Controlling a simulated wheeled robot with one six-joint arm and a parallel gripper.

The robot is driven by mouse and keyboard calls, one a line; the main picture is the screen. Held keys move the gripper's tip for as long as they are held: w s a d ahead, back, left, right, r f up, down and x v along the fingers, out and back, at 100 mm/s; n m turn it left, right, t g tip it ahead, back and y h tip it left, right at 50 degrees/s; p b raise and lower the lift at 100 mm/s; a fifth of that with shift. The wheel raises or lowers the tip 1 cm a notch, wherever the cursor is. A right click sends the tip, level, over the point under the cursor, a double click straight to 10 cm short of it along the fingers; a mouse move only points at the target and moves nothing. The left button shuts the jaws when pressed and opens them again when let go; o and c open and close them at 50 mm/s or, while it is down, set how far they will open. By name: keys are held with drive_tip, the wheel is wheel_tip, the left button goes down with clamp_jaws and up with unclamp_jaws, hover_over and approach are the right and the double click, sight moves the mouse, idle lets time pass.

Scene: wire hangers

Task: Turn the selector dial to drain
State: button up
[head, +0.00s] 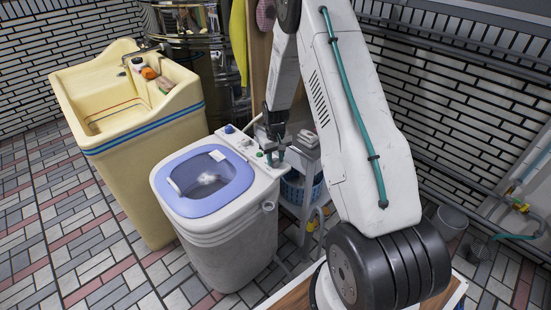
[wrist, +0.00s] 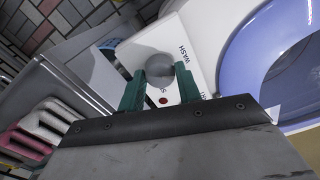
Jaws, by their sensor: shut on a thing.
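The selector dial (wrist: 160,66) is a round grey knob on the white control panel (wrist: 200,28) of the small washing machine (head: 235,240). In the wrist view the teal fingers of my gripper (wrist: 160,80) are shut on the dial, one on each side. The word WASH is printed to the upper right of the dial. Other lettering beside it is partly covered by the fingers, and a red dot sits just below it. I cannot read where the dial points. In the head view my gripper (head: 272,155) is down at the panel and hides the dial.
The machine has an open-looking blue-rimmed lid (head: 212,205). A blue knob (head: 229,128) stands at the panel's far end. A cream sink (head: 140,140) is to the left. A shelf with a blue basket (head: 298,187) stands close behind the panel. Tiled floor is clear in front left.

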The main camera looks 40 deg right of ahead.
sight(275, 160)
drive_tip(key=m, duration=0.6)
idle(0.6)
drive_tip(key=o, duration=1)
drive_tip(key=shift+r, duration=0.1)
wheel_tip(275, 160, up, 8)
drive_tip(key=shift+f, duration=0.15)
